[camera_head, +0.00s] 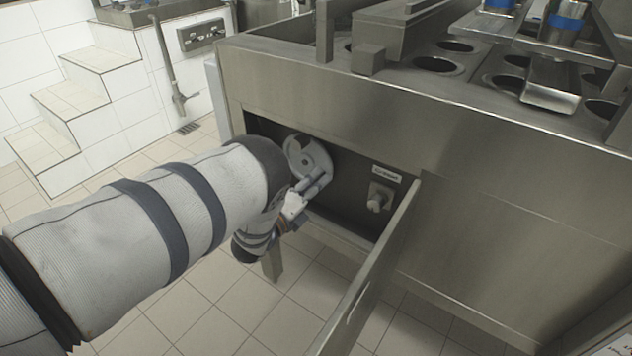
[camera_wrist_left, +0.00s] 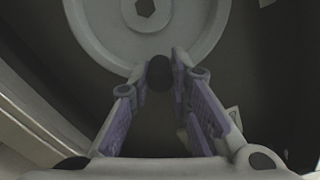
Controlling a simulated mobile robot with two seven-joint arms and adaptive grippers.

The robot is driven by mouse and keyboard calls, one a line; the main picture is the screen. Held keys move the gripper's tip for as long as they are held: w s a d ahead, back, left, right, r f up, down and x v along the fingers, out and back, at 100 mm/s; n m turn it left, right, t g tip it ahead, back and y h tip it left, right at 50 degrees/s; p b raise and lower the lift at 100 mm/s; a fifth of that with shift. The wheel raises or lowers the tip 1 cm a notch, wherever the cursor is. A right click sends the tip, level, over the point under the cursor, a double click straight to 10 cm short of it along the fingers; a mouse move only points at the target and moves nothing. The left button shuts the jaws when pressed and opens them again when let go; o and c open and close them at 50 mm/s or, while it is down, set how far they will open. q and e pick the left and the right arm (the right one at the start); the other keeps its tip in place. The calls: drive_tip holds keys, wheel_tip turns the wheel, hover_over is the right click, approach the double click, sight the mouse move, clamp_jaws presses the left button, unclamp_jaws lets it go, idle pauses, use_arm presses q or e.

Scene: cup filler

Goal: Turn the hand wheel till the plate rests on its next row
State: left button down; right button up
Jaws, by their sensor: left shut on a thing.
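The hand wheel (camera_head: 300,150) is a pale grey disc inside the open recess in the front of the steel machine. In the left wrist view the wheel (camera_wrist_left: 95,22) fills the top, with a dark hub hole. My left gripper (camera_head: 317,187) is at the wheel's lower right rim. In the wrist view its fingers (camera_wrist_left: 160,85) are closed around the dark round handle knob (camera_wrist_left: 158,72) at the rim. The plate with round holes (camera_head: 465,68) lies on top of the machine; I cannot tell which row it rests on. My right gripper is out of view.
An open door panel (camera_head: 372,268) sticks out right of the recess. A small knob (camera_head: 379,199) under a label (camera_head: 386,174) is on the recess's back wall. Metal parts with blue bands (camera_head: 566,22) stand above the plate. White tiled steps (camera_head: 85,85) are at left.

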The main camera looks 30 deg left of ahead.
use_arm(q)
drive_tip(key=shift+s+f, duration=0.1)
drive_tip(key=shift+f, duration=0.15)
drive_tip(key=c, duration=1.5)
unclamp_jaws()
drive_tip(key=shift+r, duration=0.1)
drive_tip(key=s, duration=0.8)
drive_tip(key=s+a, duration=0.1)
drive_tip(key=s, duration=0.3)
